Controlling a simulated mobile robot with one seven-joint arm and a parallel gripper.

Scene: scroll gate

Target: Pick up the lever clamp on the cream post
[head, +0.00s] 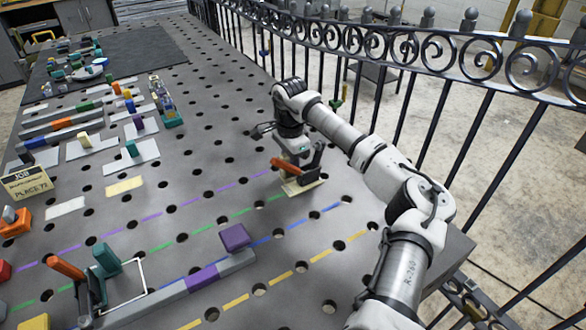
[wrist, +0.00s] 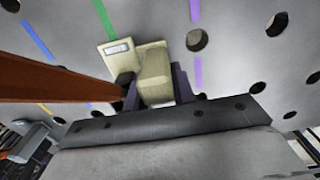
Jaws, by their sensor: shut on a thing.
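The lever clamp (head: 284,164) has an orange handle and stands near the table's right edge in the head view. Its cream base plate (head: 303,186) shows under my gripper (head: 297,172). In the wrist view the orange handle (wrist: 55,83) reaches in from the left, close to the camera. The cream post (wrist: 155,72) rises from the labelled cream plate (wrist: 112,60). My gripper (wrist: 156,92) has its dark fingers on both sides of the cream post, shut on it. The fingertips are partly hidden, and I cannot tell whether the plate touches the table.
The perforated grey table (head: 215,130) is clear around the clamp. A black railing (head: 440,75) runs along its right side. Another orange lever (head: 66,268) stands at the lower left. Several small blocks lie at the upper left.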

